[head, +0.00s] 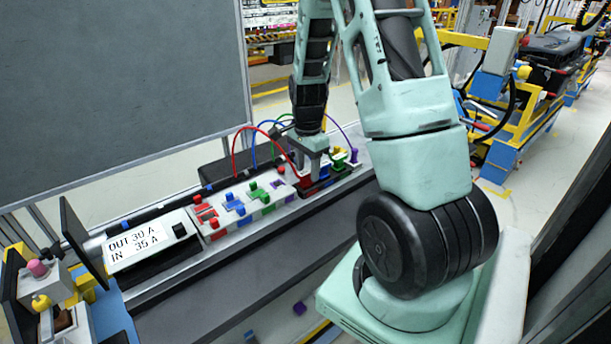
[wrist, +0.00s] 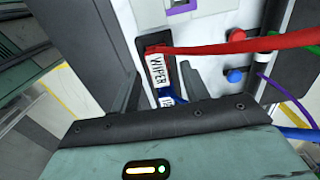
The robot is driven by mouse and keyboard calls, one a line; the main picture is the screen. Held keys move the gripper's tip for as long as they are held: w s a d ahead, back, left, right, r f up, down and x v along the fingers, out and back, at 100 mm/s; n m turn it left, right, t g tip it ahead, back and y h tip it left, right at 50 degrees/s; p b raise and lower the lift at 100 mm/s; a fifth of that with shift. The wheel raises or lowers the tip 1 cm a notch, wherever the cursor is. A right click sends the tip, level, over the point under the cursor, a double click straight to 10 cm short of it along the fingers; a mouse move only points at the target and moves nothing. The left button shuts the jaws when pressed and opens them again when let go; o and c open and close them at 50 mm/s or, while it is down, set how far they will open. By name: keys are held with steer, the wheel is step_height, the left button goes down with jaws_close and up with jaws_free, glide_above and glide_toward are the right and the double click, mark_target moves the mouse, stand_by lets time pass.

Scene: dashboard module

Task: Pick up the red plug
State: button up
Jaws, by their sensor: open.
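The red plug (wrist: 158,66) carries a white label reading WIPER in the wrist view, and a red cable (wrist: 240,45) runs from it to the right. My gripper (wrist: 161,72) is open, with one finger on each side of the red plug. I cannot tell whether either finger touches it. In the head view my gripper (head: 313,158) points down over the right part of the module, where a red block (head: 305,181) shows at the fingers, partly hidden by them.
A blue plug (wrist: 168,99) sits close beside the red one, partly hidden by my gripper. Red, blue, green and purple cables arch behind the gripper.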

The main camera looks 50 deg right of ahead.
mark_target(307, 171)
steer(key=shift+f, duration=0.9)
jaws_close()
steer(key=shift+r, duration=0.1)
step_height(307, 171, up, 10)
steer(key=shift+f+b, duration=0.1)
steer(key=shift+b, duration=1.1)
steer(key=shift+f, duration=0.15)
steer(key=shift+a, duration=0.1)
